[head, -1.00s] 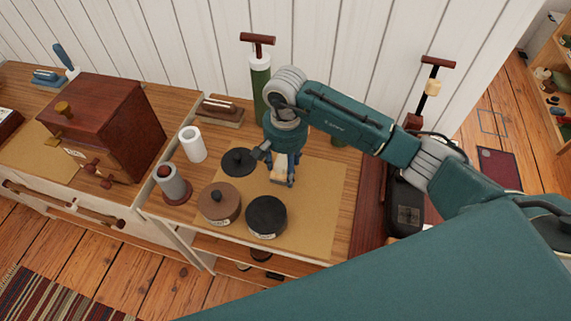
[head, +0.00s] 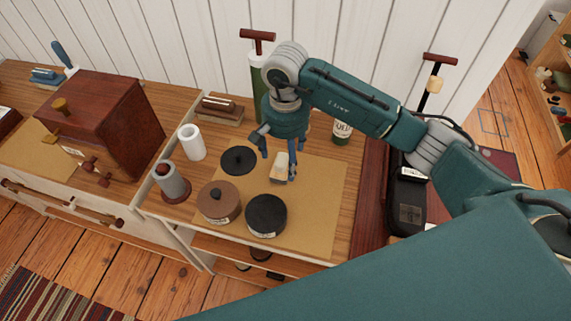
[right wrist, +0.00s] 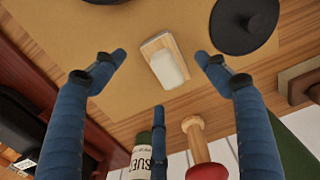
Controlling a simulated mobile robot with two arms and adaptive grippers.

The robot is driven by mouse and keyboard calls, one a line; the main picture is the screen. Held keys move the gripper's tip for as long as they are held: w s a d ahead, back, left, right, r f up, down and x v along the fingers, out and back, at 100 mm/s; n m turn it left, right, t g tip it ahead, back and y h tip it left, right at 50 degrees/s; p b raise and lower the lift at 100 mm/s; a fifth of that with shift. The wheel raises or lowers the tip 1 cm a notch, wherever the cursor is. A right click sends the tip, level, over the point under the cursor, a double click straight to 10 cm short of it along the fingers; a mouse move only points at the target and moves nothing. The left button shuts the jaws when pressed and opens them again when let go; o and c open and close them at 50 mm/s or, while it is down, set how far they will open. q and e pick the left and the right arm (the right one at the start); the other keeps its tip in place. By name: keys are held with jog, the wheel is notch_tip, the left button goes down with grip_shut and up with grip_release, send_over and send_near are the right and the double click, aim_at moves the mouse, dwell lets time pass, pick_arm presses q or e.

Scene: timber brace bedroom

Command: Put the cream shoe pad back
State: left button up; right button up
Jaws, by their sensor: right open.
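The cream shoe pad (head: 281,166), a pale block on a thin wooden backing, appears to rest on the tan mat (head: 318,205) near its back edge. It also shows in the right wrist view (right wrist: 170,68), near the middle. My right gripper (head: 281,156) is open, its fingers spread above and just behind the pad. In the right wrist view, my right gripper (right wrist: 160,62) has fingertips on both sides of the pad with gaps between, and nothing is held. My left gripper is not in view.
On the mat stand a brown lidded tin (head: 218,202), a black round tin (head: 266,215) and a flat black lid (head: 238,160). A grey cylinder (head: 172,182) and white roll (head: 192,142) stand left. A green bottle (head: 342,130) stands behind right. The mat's right side is clear.

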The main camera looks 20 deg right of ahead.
aim_at(286, 160)
notch_tip(286, 160, up, 8)
jog(key=shift+b, duration=0.8)
